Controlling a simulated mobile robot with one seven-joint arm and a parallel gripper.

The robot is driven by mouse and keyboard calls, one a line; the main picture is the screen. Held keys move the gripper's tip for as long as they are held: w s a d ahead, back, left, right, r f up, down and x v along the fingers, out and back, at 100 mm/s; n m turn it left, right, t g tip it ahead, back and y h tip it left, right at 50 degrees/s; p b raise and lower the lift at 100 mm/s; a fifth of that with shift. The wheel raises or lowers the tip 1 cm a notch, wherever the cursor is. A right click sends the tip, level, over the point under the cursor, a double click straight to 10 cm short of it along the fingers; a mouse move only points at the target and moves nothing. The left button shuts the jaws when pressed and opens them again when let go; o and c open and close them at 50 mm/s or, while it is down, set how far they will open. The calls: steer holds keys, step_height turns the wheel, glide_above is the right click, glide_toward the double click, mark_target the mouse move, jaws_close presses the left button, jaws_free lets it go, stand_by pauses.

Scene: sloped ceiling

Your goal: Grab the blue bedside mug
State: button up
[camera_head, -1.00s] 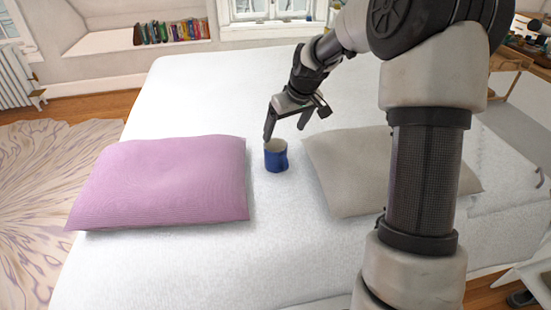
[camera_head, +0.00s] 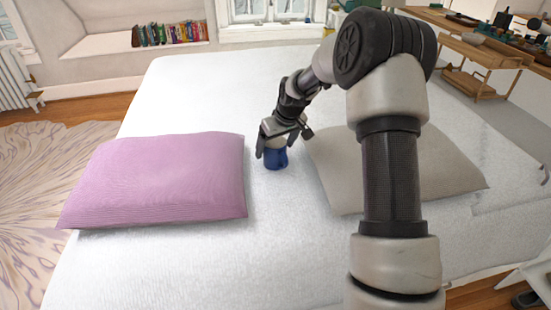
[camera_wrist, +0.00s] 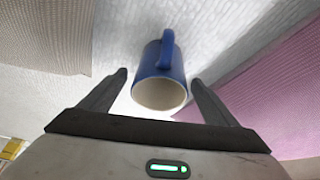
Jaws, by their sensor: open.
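The blue mug (camera_head: 276,159) stands on the white bed between the two pillows, its upper part partly hidden by my gripper in the head view. In the wrist view the blue mug (camera_wrist: 160,72) has its pale open rim toward my gripper and its handle on the far side from the palm. My gripper (camera_head: 274,148) is at the mug's top in the head view. In the wrist view my gripper's (camera_wrist: 157,82) fingers are open, one on each side of the mug's rim, with visible gaps. Neither finger is seen touching the mug.
A pink pillow (camera_head: 160,180) lies left of the mug and a grey pillow (camera_head: 450,165) lies right, partly behind my arm. The bed (camera_head: 190,90) is clear behind the mug. A wooden desk (camera_head: 480,50) with objects stands at the back right.

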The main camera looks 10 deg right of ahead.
steer(key=shift+r, duration=0.1)
steer(key=c, duration=1.4)
